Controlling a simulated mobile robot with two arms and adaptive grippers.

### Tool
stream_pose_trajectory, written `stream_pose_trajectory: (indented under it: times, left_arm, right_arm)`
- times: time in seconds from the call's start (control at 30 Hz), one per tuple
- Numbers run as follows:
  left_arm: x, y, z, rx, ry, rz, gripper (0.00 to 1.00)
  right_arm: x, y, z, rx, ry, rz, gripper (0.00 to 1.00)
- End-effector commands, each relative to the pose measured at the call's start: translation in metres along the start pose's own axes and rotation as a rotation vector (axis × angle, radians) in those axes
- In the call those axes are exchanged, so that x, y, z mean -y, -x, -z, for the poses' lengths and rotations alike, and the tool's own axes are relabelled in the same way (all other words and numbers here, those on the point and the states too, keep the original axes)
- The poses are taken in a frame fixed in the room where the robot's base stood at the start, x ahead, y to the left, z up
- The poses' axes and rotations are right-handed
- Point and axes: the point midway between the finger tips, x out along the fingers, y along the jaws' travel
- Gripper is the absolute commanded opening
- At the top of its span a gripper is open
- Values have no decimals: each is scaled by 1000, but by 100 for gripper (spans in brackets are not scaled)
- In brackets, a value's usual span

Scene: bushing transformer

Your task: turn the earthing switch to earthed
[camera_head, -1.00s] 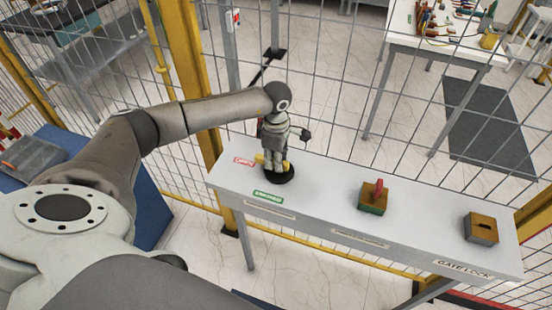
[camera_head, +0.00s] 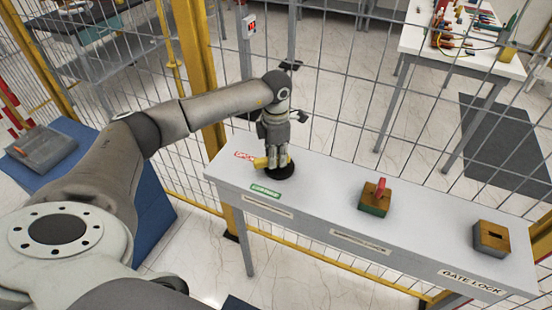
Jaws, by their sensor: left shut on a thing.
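The earthing switch sits at the left end of the grey panel top (camera_head: 325,205). It has a round black base (camera_head: 284,173) and a yellow handle (camera_head: 262,162). My left gripper (camera_head: 277,160) points down over it and is shut on the handle, hiding much of it. The visible end of the handle sticks out to the left of the fingers, between a red-lettered label (camera_head: 244,156) and a green label (camera_head: 265,191). My right gripper is not in view.
A green-and-wood block with a red key-like piece (camera_head: 375,198) stands mid-panel. A wooden-topped block with a slot (camera_head: 491,238) stands at the right, near the "GATE LOCK" label (camera_head: 471,281). A mesh fence with yellow posts (camera_head: 203,80) runs behind the panel.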

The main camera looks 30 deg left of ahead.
Motion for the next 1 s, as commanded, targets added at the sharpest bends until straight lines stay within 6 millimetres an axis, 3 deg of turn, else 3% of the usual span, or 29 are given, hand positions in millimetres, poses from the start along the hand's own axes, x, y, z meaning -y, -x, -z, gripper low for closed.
stream_pose_trajectory:
  times: [0.2,0.7,1.0]
  left_arm:
    - [2,-1,-1,4,207,-1,0]
    - [5,0,-3,5,655,-1,0]
    - [6,0,-4,6,827,-1,0]
  right_arm:
    - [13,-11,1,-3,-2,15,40]
    - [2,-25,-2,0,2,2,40]
    - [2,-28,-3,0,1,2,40]
